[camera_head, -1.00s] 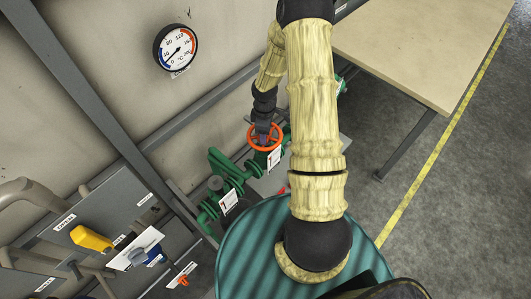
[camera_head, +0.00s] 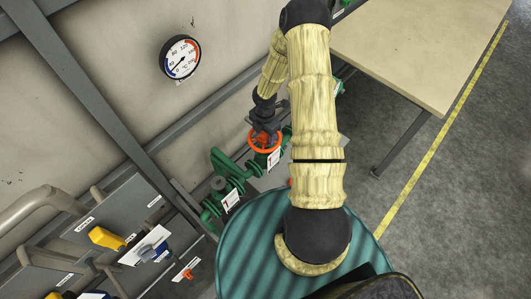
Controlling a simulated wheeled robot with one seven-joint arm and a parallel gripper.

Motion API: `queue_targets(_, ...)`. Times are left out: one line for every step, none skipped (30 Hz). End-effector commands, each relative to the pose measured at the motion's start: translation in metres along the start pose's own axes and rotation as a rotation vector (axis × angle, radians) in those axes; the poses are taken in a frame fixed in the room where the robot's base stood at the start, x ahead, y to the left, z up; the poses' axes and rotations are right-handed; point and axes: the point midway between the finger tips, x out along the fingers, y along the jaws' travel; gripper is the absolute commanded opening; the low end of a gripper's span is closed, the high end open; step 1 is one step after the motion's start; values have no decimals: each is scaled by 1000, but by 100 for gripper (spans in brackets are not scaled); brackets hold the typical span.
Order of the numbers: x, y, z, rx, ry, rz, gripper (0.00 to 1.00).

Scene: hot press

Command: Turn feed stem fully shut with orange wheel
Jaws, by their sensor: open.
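The orange wheel (camera_head: 266,148) sits on top of a green valve on the pipework, near the middle of the head view. My gripper (camera_head: 264,138) is at the wheel, over its centre and far side, pointing down at it. Its jaws are open. The fingertips are small and dark here, and I cannot tell whether they touch the rim or spokes. The stem under the wheel is hidden. A white tag (camera_head: 274,158) hangs at the valve's right front.
A second green valve (camera_head: 222,183) with a tag stands left of the wheel. A dial gauge (camera_head: 180,57) is on the wall. A panel with a yellow handle (camera_head: 106,238) is at lower left. A teal drum (camera_head: 250,245) stands in front. A table (camera_head: 430,45) is at upper right.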

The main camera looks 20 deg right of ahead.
Motion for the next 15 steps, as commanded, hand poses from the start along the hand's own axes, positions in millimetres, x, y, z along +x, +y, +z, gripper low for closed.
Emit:
queue_targets(-1, 0, 0, -19, 1, 0, 55)
queue_targets(-1, 0, 0, -26, 1, 0, 55)
queue_targets(0, 0, 0, -30, 0, 0, 55)
queue_targets(0, 0, 0, -30, 0, 0, 55)
queue_targets(0, 0, 0, -29, 0, 0, 55)
queue_targets(0, 0, 0, -28, 0, 0, 55)
queue_targets(0, 0, 0, -28, 0, 0, 55)
queue_targets(0, 0, 0, -28, 0, 0, 55)
queue_targets(0, 0, 0, -28, 0, 0, 55)
queue_targets(0, 0, 0, -31, 0, 0, 55)
queue_targets(0, 0, 0, -38, 0, 0, 55)
queue_targets(-1, 0, 0, -53, 0, 0, 55)
queue_targets(-1, 0, 0, -71, 0, 0, 55)
queue_targets(-2, 0, 0, -94, 1, -1, 55)
queue_targets(-3, 0, 0, -128, 1, -1, 55)
